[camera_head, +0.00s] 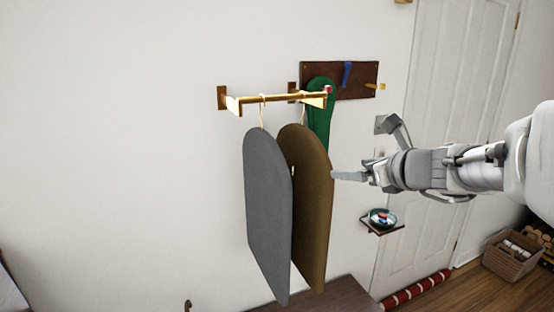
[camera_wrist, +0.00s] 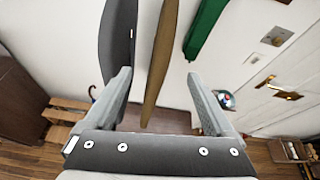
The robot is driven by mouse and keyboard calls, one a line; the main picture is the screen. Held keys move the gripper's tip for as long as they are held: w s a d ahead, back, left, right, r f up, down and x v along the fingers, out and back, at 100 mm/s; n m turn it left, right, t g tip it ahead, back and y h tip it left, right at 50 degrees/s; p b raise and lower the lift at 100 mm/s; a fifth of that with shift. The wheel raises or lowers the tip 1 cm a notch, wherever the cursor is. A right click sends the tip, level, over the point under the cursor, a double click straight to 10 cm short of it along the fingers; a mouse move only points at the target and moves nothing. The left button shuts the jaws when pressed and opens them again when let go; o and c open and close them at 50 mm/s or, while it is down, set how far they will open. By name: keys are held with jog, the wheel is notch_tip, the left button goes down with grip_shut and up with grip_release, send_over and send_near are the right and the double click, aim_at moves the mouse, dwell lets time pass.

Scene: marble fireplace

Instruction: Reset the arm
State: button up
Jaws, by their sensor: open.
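My gripper (camera_head: 350,176) points left from the end of my arm, which comes in from the right in the head view. In the wrist view the two fingers of my gripper (camera_wrist: 160,100) stand wide apart with nothing held between them. A grey garment cover (camera_head: 267,215) and a brown garment cover (camera_head: 312,210) hang from a brass wall rail (camera_head: 275,99). The fingertips are close to the right edge of the brown cover in the head view; I cannot tell whether they touch. In the wrist view, the brown cover (camera_wrist: 160,60) appears beyond the gap between the fingers.
A green hanging item (camera_head: 321,125) is by a dark peg board (camera_head: 350,80) with a blue peg. A small wall shelf (camera_head: 383,227) carries a round dish. A white door (camera_head: 440,120) is at right, a basket (camera_head: 515,257) on the floor. A dark bench top (camera_head: 325,299) lies below.

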jog(key=s+a+f+n+g, duration=0.3)
jog(key=s+a+n, duration=0.2)
jog(key=s+n, duration=0.55)
jog(key=s+a+f+n+g, duration=0.35)
jog(key=s+a+n, duration=0.25)
jog(key=s+n, duration=0.4)
jog(key=s+d+f+n+h, duration=0.3)
jog(key=s+n, duration=0.3)
jog(key=n, duration=0.4)
jog(key=shift+d+f+g+h, duration=0.35)
jog(key=shift+d+g+h, duration=0.1)
jog(key=shift+h, duration=0.15)
jog(key=shift+d, duration=0.15)
